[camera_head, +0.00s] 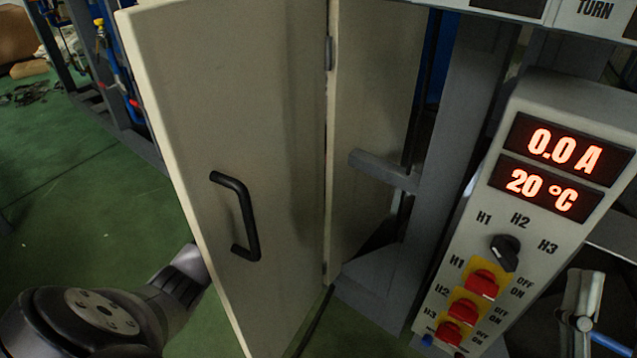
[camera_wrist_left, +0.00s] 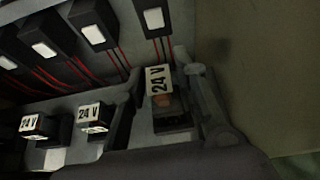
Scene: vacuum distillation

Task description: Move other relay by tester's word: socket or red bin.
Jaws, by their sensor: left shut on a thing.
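In the left wrist view, the fingers of my left gripper (camera_wrist_left: 165,112) are shut on a relay (camera_wrist_left: 158,80) with a white "24 V" label. A dark socket-like block (camera_wrist_left: 172,122) shows just below it; I cannot tell whether the relay touches it. Two other "24 V" relays (camera_wrist_left: 95,117) (camera_wrist_left: 34,125) sit to the left in the same row. In the head view, my left arm comes in from the lower left and its gripper end goes behind the open cabinet door, which hides the fingers. No red bin or tester shows.
The beige cabinet door (camera_head: 270,130) with a black handle (camera_head: 240,215) stands open beside my left arm. A control box (camera_head: 535,225) at right reads 0.0 A and 20 °C, with a black knob and red switches. Dark modules (camera_wrist_left: 93,25) with red wires line the cabinet's inside.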

